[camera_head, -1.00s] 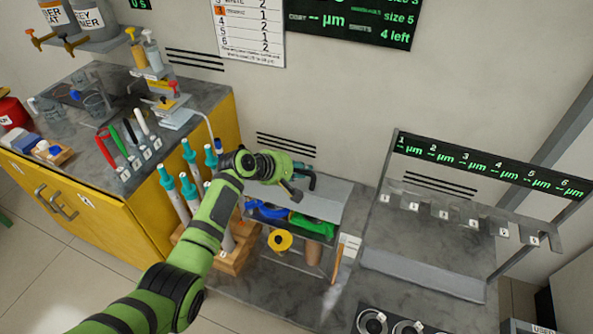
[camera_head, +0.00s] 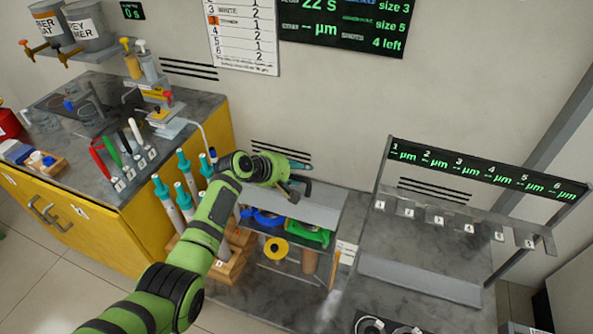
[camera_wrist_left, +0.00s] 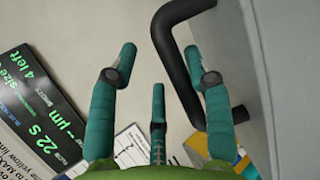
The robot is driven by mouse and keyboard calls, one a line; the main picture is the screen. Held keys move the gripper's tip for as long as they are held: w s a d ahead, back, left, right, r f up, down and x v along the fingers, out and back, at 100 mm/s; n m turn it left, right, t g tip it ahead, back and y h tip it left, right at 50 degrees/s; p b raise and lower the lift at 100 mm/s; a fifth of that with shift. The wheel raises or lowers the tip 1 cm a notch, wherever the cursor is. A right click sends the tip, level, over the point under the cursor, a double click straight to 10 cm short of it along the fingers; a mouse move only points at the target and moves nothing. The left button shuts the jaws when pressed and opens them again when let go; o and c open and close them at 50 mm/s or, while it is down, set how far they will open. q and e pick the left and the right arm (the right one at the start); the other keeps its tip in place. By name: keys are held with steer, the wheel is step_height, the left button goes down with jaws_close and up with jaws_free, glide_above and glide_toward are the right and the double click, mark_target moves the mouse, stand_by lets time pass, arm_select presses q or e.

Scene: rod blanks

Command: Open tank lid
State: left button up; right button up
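My left gripper (camera_head: 290,177) is over the grey sloped top (camera_head: 318,212) of a bench unit. In the left wrist view its teal fingers (camera_wrist_left: 160,62) are spread open, with nothing held. A dark bent bar handle (camera_wrist_left: 174,55) stands out from a grey panel (camera_wrist_left: 235,60) on the right of that view. The handle runs behind the right finger, partly within the finger gap. I cannot tell whether they touch. My right gripper is not in view.
Below the sloped top are a yellow roll (camera_head: 275,248) and green (camera_head: 309,237) and blue (camera_head: 263,218) items. Teal-capped rods (camera_head: 186,200) stand close left of my arm. A numbered rack (camera_head: 420,275) stands to the right. The wall is close behind.

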arm_select(q)
steer(key=shift+a, duration=0.1)
steer(key=v, duration=1.2)
stand_by(0.4)
